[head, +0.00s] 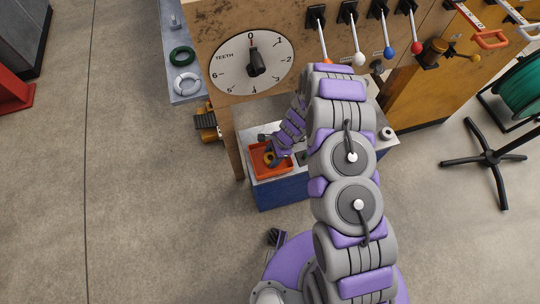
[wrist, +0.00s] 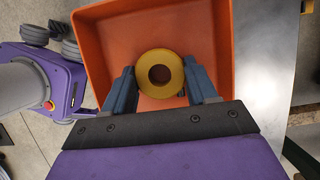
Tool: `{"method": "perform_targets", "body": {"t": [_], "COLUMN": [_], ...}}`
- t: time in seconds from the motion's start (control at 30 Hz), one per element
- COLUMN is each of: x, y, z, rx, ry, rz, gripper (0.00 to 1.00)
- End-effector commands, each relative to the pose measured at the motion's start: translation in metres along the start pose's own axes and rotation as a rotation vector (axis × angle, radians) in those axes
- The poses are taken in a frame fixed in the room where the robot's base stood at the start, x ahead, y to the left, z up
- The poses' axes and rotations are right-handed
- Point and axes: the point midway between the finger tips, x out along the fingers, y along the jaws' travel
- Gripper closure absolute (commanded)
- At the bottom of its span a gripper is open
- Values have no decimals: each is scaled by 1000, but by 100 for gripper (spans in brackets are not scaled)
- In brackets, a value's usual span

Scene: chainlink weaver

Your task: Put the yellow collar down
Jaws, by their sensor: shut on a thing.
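The yellow collar (wrist: 160,54) is a thick ring with a round hole. In the wrist view it sits between the two blue-grey fingers of my gripper (wrist: 158,80), which is shut on it. Behind it is the orange tray (wrist: 88,42). The collar is within the tray's outline; I cannot tell whether it touches the tray floor. In the head view my gripper (head: 274,155) reaches down into the tray (head: 258,172), and a small part of the yellow collar (head: 268,158) shows beside it.
The tray stands on a metal-topped blue bench (head: 285,190). A pale ring (head: 387,133) lies at its right end. A dial panel (head: 251,63) and several levers (head: 357,45) rise behind. A grey shelf at left holds a green ring (head: 182,57) and a pale ring (head: 186,83).

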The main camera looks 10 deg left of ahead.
Motion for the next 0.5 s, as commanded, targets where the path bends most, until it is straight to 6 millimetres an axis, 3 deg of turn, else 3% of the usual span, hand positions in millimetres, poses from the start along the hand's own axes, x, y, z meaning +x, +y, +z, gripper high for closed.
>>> {"method": "perform_targets", "body": {"t": [0.3, 0.33, 0.5], "x": [11, 11, 10], "y": [-5, -6, -5], "z": [5, 6, 5], "rx": [0, 0, 0], "ry": [14, 15, 12], "rz": [9, 9, 9], "gripper": [84, 40, 24]}}
